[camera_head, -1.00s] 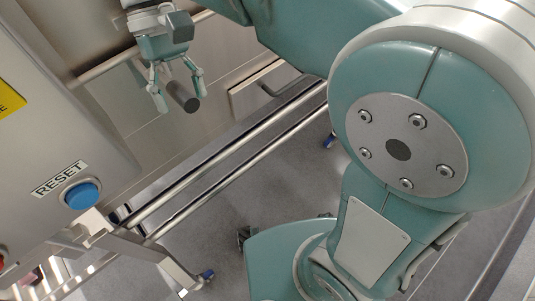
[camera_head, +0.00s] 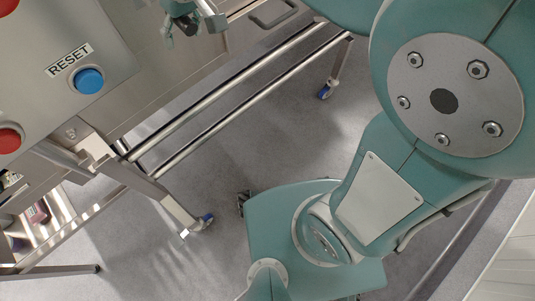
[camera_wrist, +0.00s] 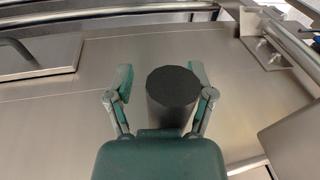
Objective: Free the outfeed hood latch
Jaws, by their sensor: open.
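My gripper (camera_head: 192,30) is at the top edge of the head view, in front of the steel machine side, with its upper part cut off. In the wrist view my gripper (camera_wrist: 160,80) has its two fingers spread. A dark round-ended cylinder (camera_wrist: 172,88) stands between them, closer to the right finger; a gap shows on the left. The fingers do not look closed on it. I cannot tell whether this cylinder is the latch's knob or what it is fixed to. No part is clearly recognisable as the hood latch.
A steel control box with a blue RESET button (camera_head: 89,80) and a red button (camera_head: 10,138) is at left. Two steel rails (camera_head: 235,100) run along the machine's lower side. A panel handle (camera_wrist: 18,50) and a bolted bracket (camera_wrist: 268,45) flank the gripper.

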